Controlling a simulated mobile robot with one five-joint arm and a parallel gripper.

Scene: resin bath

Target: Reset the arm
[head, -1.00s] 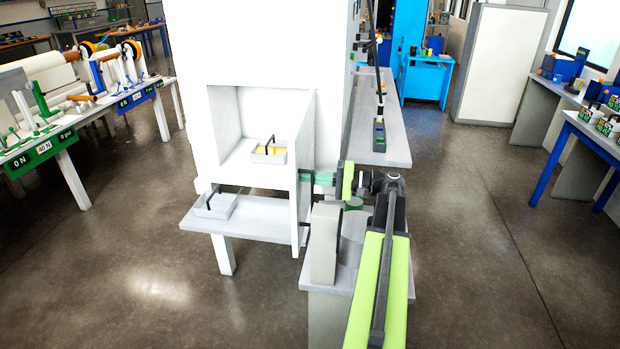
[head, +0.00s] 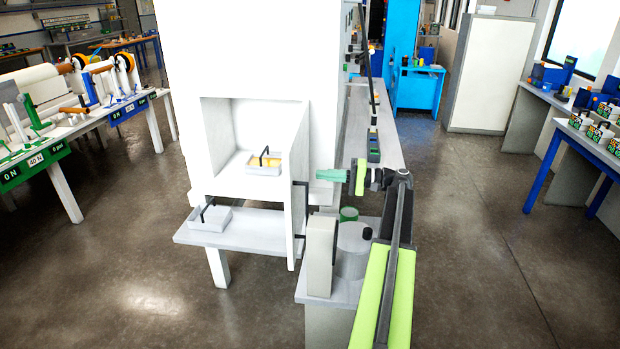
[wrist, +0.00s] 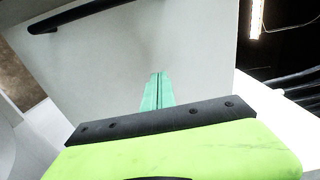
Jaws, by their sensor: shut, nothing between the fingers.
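My gripper (head: 326,175) has green fingers and is shut with nothing between them. In the head view it points left, beside the right side of the white cabinet (head: 250,55). My lime-green and black arm reaches up from the lower right to it. In the wrist view the shut fingers (wrist: 157,92) point at a pale flat surface (wrist: 190,50). A black bar handle (wrist: 75,14) shows at the upper left there. I cannot tell whether the fingertips touch the surface.
A tray with yellow contents (head: 264,163) sits in the cabinet's opening. Another handled tray (head: 210,217) is on the low shelf (head: 250,235). A grey box (head: 320,256) and cylinder (head: 354,250) stand below my gripper. A long bench (head: 390,135) lies behind. Floor on the right is clear.

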